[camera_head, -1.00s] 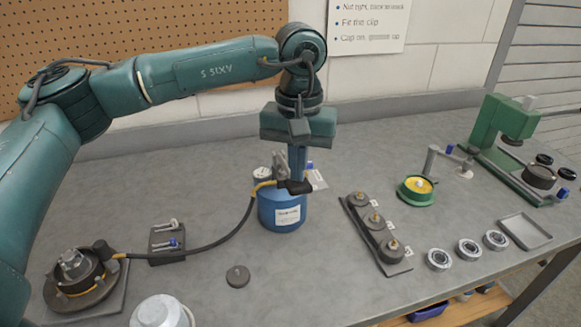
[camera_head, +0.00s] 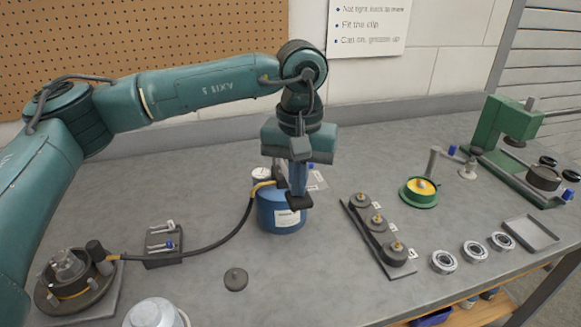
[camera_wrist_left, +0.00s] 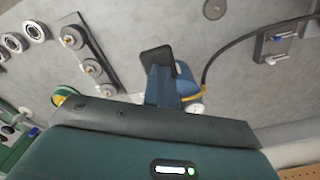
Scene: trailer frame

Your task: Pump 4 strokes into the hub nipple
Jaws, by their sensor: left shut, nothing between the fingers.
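The blue grease pump (camera_head: 281,217) stands upright on the bench, with a white label and a small gauge (camera_head: 262,174). In the left wrist view the pump (camera_wrist_left: 186,82) is partly hidden behind my fingers. A black hose (camera_head: 215,248) with a yellow end runs from the pump to a coupler (camera_head: 96,250) at the hub (camera_head: 68,273), lower left. The nipple itself cannot be made out. My left gripper (camera_head: 299,202) is shut and empty, pointing down in front of the pump's top; contact cannot be told. It also shows in the left wrist view (camera_wrist_left: 157,57). The pump lever is hidden.
A rack with several grey caps (camera_head: 378,232) stands right of the pump. A yellow-filled green dish (camera_head: 420,190), several bearings (camera_head: 474,252), a tray (camera_head: 530,233) and a green press (camera_head: 503,140) lie further right. A round cap (camera_head: 236,279) lies in front.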

